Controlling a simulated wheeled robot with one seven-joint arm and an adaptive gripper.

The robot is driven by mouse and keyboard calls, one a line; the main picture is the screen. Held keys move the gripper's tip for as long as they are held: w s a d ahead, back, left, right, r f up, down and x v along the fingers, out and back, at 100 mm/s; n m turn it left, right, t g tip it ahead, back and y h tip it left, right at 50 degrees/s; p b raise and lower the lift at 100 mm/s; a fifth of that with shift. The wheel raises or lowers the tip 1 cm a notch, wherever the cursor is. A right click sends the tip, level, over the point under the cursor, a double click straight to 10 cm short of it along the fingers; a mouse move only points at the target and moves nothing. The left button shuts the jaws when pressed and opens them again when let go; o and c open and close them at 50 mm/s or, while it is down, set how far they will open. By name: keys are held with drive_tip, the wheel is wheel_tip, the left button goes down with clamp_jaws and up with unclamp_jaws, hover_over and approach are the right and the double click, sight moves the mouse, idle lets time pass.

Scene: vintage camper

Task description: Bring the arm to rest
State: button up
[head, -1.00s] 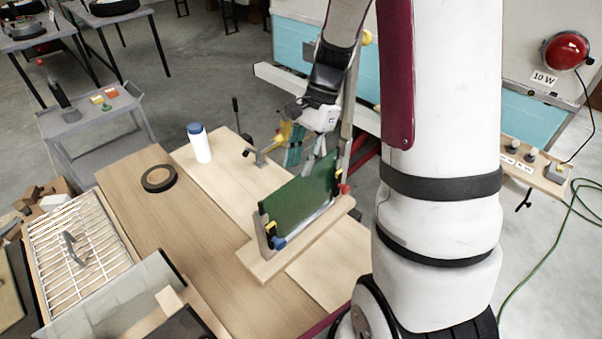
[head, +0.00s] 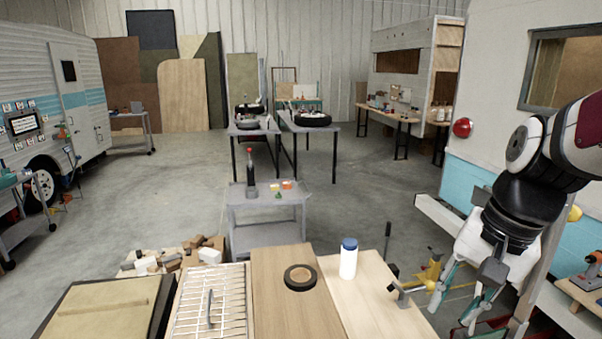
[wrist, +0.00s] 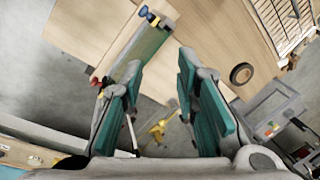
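Blue and red clamp parts show at the holder's ends. Most of the panel is outside the head view or hidden there.
The wooden bench top (head: 270,285) carries a white bottle with a blue cap (head: 348,262) and a black tape ring (head: 300,277). A wire-rack box (head: 210,300) is at its left. A grey cart (head: 265,215) stands behind. The camper wall (head: 480,150) is at the right. Open floor lies beyond.

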drive_tip(key=s+a+r+n+t+h, duration=0.1)
drive_tip(key=s+a+r+n+t, duration=0.2)
drive_tip(key=s+n, duration=0.4)
wheel_tip(320, 180, up, 2)
drive_tip(key=shift+s+a+r+n+t+h, duration=0.25)
drive_tip(key=shift+s+a+n+t+h, duration=0.2)
drive_tip(key=shift+s, duration=0.5)
drive_tip(key=shift+d, duration=0.1)
